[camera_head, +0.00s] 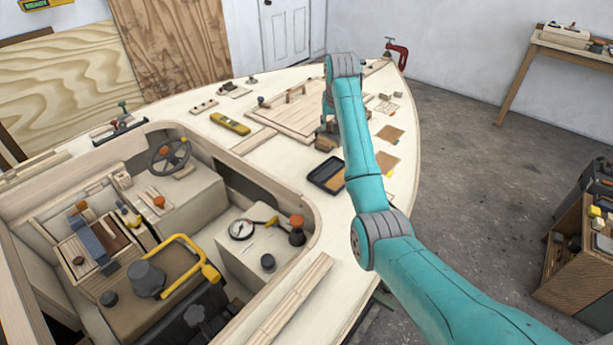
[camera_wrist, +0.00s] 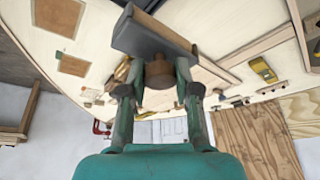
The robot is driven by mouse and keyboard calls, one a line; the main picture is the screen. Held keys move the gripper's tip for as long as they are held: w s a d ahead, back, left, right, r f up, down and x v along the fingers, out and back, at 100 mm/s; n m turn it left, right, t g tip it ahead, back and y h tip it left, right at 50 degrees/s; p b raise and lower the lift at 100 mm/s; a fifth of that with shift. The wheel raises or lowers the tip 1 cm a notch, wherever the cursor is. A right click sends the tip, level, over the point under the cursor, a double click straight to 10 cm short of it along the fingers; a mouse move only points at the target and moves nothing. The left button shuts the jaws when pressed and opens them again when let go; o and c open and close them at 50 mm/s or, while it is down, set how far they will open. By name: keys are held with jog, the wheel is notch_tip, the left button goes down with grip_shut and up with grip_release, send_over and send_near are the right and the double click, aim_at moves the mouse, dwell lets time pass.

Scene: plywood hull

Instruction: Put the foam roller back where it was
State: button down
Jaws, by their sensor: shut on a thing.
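My gripper (camera_wrist: 158,82) points down over the deck, and its fingers are closed on a brown, rounded part. A long grey, block-like body joins that part at the fingertips. I take this held piece to be the foam roller (camera_wrist: 150,42), though its roller shape is not clear. In the head view my gripper (camera_head: 328,128) is low over the foredeck, partly hidden by my arm. A small brownish thing shows just under it, beside the black tray (camera_head: 313,178). I cannot tell whether the held piece touches the deck.
A yellow level (camera_head: 230,123) lies left of the raised wooden hatch (camera_head: 290,116). Tan squares (camera_head: 390,133) lie to the right. A red clamp (camera_head: 398,52) grips the bow. The open cockpit, with a steering wheel (camera_head: 169,156) and yellow rail (camera_head: 205,270), is at lower left.

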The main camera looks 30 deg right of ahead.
aim_at(329, 134)
jog(key=f, duration=0.4)
jog(key=shift+a+f, duration=0.3)
jog(key=shift+d+f, duration=0.15)
jog(key=shift+f, duration=2.5)
jog(key=shift+f, duration=0.45)
jog(key=c, duration=0.8)
grip_release()
jog(key=shift+c, duration=0.2)
jog(key=shift+r, duration=0.1)
jog(key=shift+r, duration=0.2)
jog(key=v, duration=1.2)
jog(key=shift+r, duration=0.2)
